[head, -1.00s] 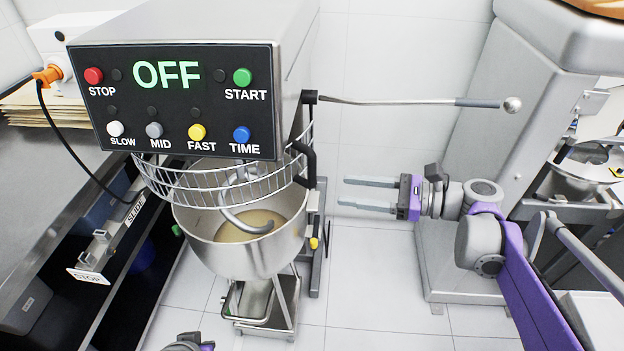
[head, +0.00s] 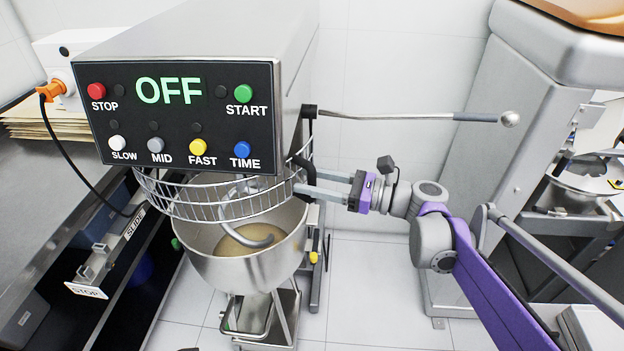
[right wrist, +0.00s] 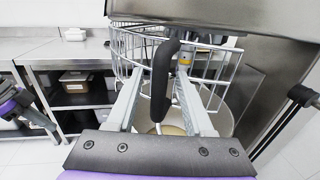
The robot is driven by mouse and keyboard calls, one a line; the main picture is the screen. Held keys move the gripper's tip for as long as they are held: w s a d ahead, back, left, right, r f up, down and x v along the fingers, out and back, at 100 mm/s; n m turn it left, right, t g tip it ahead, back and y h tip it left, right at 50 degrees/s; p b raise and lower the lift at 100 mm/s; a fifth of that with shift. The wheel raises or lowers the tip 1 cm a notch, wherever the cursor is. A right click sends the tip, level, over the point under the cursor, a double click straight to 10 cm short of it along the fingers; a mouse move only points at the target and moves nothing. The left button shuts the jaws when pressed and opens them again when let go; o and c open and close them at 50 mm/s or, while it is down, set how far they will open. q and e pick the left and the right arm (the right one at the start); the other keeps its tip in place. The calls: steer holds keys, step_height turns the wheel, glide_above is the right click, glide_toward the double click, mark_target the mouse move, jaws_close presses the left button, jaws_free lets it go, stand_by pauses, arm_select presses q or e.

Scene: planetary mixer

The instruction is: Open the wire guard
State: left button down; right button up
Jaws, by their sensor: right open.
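The wire guard (head: 215,200) is a curved steel basket around the front of the mixer, above the bowl (head: 245,262). Its black handle (head: 308,168) is at the guard's right end. My right gripper (head: 306,183) is open at the handle. In the right wrist view the handle (right wrist: 162,78) stands upright between the two spread fingers (right wrist: 160,88), with a gap on each side; the guard's wires (right wrist: 130,50) lie behind it.
The control panel (head: 182,115) reads OFF above the guard. A lever (head: 400,116) sticks out to the right above my right gripper. A steel counter (head: 40,190) is at left and a grey machine (head: 465,150) at right. A dough hook (head: 250,236) hangs in the bowl.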

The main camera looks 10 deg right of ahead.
steer(key=shift+c, duration=0.2)
jaws_close()
stand_by(1.3)
